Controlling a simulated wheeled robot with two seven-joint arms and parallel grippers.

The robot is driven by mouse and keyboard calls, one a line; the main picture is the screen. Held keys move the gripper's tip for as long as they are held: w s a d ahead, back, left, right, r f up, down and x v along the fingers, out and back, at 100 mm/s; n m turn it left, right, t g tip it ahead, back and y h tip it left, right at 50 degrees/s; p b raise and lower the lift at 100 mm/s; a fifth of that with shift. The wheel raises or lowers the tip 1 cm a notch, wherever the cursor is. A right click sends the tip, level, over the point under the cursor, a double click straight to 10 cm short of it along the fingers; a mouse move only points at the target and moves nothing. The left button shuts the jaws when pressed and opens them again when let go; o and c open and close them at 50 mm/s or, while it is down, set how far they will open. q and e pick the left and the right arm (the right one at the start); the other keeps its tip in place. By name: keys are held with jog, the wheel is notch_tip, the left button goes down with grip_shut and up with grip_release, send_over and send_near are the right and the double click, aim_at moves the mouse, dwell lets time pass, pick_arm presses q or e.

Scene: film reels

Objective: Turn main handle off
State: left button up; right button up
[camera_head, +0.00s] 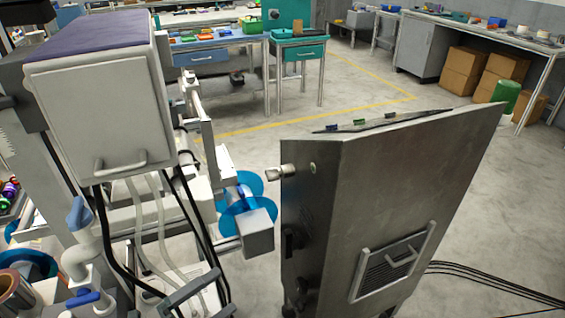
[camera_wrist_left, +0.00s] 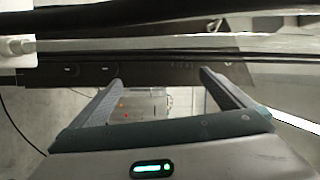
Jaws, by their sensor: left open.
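A tall grey metal cabinet (camera_head: 385,190) stands right of centre in the head view. A dark handle (camera_head: 292,240) sits on its narrow left side, below a silver cylindrical knob (camera_head: 280,172). I cannot tell which is the main handle. What looks like my left gripper (camera_head: 208,298) is at the bottom edge, left of the cabinet and apart from it, partly cut off. In the left wrist view my left gripper (camera_wrist_left: 160,88) is open, its fingers wide apart with nothing held. A small pale box with red dots (camera_wrist_left: 148,105) shows beyond the fingers. My right gripper is not seen.
A white machine box (camera_head: 105,100) with hoses fills the left, with blue reels (camera_head: 245,190) beside the cabinet. A dark panel (camera_wrist_left: 130,75) and horizontal bars cross the wrist view. Black cables (camera_head: 490,283) lie on the floor at right. Open floor lies behind the cabinet.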

pick_arm(q)
jog(key=s+a+f+n+t+y, duration=0.1)
jog(key=a+f+n+y, duration=0.4)
jog(key=a+n+y, duration=0.75)
jog(key=s+d+f+n+g+y, duration=0.1)
jog(key=s+d+f+n+g, duration=0.2)
jog(key=s+n+g, duration=0.5)
jog(key=s+d+f+n+g, duration=0.2)
jog(key=s+f+n, duration=0.2)
jog(key=s, duration=0.8)
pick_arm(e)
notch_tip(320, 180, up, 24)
pick_arm(q)
jog(key=d+f+t+p, duration=0.1)
jog(key=d+f+p, duration=0.1)
jog(key=f, duration=1.2)
jog(key=w+d+f+t+p, duration=0.1)
jog(key=f+p, duration=0.2)
jog(key=f, duration=1.1)
jog(key=shift+w+d+f+m+h, duration=0.15)
jog(key=shift+w+d+m+h, duration=0.1)
jog(key=shift+d+m+h, duration=0.15)
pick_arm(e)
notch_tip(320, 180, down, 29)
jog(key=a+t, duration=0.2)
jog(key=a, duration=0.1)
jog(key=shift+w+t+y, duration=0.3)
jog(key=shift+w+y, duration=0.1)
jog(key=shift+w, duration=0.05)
